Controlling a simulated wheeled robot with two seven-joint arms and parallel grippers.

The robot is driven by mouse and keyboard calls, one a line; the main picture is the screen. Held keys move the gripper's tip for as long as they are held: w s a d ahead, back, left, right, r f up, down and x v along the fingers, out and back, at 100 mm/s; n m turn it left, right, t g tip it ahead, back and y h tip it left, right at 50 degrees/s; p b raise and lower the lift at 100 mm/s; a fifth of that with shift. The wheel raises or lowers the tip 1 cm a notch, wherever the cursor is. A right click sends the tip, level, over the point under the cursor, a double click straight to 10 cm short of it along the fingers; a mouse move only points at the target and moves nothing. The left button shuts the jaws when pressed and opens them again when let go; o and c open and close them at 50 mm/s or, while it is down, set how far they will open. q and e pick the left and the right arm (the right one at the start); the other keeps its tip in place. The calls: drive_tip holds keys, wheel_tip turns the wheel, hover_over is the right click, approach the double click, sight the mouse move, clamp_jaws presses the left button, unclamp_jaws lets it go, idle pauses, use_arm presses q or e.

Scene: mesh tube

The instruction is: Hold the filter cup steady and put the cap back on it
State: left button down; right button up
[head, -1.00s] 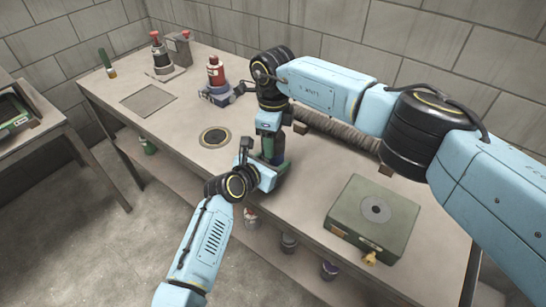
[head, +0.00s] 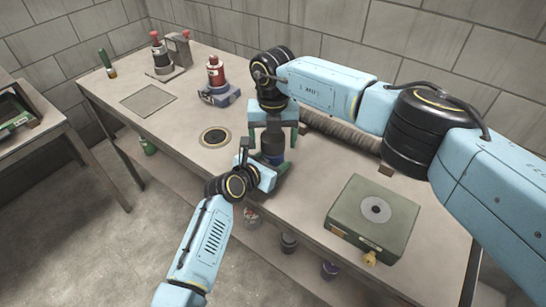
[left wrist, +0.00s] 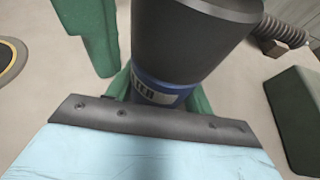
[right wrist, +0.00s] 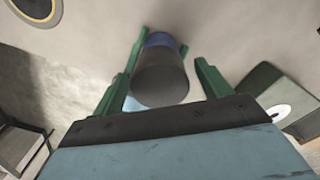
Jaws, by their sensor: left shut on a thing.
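The filter cup is upright, with a blue lettered band (left wrist: 158,88) below a dark grey tapered top (left wrist: 195,35). It also shows in the right wrist view (right wrist: 160,75). In the head view, the cup (head: 272,153) is at the table's front edge. My left gripper (head: 268,165) is shut on it from the front. My right gripper (head: 272,140) points down over it, its green fingers spread on either side; they look clear of the cup. I cannot tell whether the dark top is a separate cap or how it is seated.
A ribbed hose (head: 340,135) lies behind. A green box with a round disc (head: 362,218) stands to the right. A red bottle (head: 216,73) on a grey-blue base and a ringed disc (head: 215,137) are to the left. Cans stand on the shelf below.

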drive_tip(key=shift+o, duration=0.2)
drive_tip(key=shift+r, duration=0.15)
wheel_tip(320, 180, up, 12)
idle(0.4)
use_arm(q)
drive_tip(key=shift+c, duration=2.4)
unclamp_jaws()
drive_tip(key=shift+s, duration=0.1)
drive_tip(key=p+v, duration=0.4)
drive_tip(key=v, duration=0.9)
use_arm(e)
wheel_tip(320, 180, up, 4)
use_arm(q)
drive_tip(key=shift+s+r, duration=0.1)
